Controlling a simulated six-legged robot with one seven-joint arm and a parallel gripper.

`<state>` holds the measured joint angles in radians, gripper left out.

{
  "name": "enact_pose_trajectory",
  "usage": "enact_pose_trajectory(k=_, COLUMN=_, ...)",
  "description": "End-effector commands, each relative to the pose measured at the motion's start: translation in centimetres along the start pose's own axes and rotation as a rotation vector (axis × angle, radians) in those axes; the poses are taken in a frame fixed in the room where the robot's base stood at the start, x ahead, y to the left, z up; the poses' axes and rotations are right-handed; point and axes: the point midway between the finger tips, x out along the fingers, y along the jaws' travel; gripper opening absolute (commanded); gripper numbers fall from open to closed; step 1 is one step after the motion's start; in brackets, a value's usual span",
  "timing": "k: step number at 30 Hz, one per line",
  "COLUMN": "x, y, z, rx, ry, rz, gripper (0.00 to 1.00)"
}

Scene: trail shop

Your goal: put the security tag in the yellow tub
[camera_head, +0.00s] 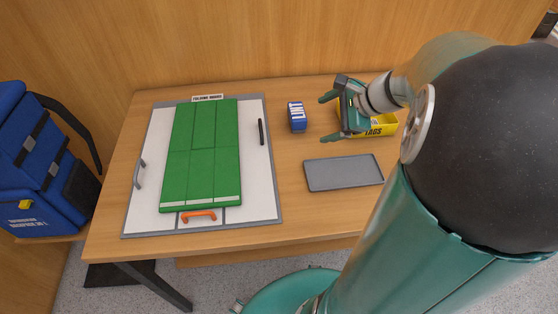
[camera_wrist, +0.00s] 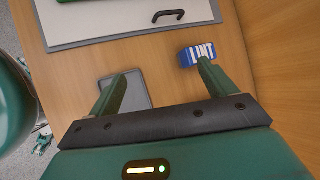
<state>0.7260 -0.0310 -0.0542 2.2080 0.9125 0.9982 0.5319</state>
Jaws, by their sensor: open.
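The yellow tub (camera_head: 389,126), marked TAGS, stands at the right back of the table, partly hidden behind my gripper and arm. My gripper (camera_head: 327,118) is open and empty, above the table in front of the tub's left part. In the wrist view my gripper (camera_wrist: 160,72) shows its two green fingers spread, with nothing between them. I cannot make out the security tag in either view. Most of the tub's inside is hidden, so I cannot tell what lies in it.
A blue block with white lettering (camera_head: 297,117) stands left of my gripper, also in the wrist view (camera_wrist: 188,57). A grey tray (camera_head: 343,173) lies empty nearer the front. A folding board with a green folded cloth (camera_head: 202,150) fills the left. A blue bag (camera_head: 40,165) is beyond the table.

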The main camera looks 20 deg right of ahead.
Motion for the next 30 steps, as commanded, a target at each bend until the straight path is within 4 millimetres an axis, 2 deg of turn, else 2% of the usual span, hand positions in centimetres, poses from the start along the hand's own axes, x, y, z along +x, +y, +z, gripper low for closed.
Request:
enact_pose_trajectory(k=1, x=0.2, y=1.1, z=3.2, rx=-0.158, ry=0.012, rz=0.051, gripper=0.83)
enact_pose_trajectory(k=3, x=0.3, y=3.0, z=6.6, rx=-0.379, ry=0.036, rz=0.123, gripper=0.83)
enact_pose_trajectory(k=6, x=0.0, y=5.8, z=10.5, rx=-0.699, ry=0.069, rz=0.211, gripper=0.83)
enact_pose_trajectory(k=9, x=-0.7, y=8.6, z=13.5, rx=-1.019, ry=0.104, rz=0.284, gripper=0.83)
enact_pose_trajectory(k=12, x=-1.7, y=11.0, z=15.7, rx=-1.336, ry=0.145, rz=0.340, gripper=0.83)
enact_pose_trajectory(k=15, x=-2.7, y=12.8, z=17.1, rx=-1.609, ry=0.188, rz=0.377, gripper=0.83)
enact_pose_trajectory(k=19, x=-3.7, y=13.9, z=17.9, rx=-1.838, ry=0.235, rz=0.402, gripper=0.83)
enact_pose_trajectory(k=23, x=-4.0, y=14.3, z=18.1, rx=-1.917, ry=0.254, rz=0.413, gripper=0.83)
enact_pose_trajectory(k=30, x=-4.0, y=14.2, z=18.0, rx=-1.915, ry=0.255, rz=0.414, gripper=0.83)
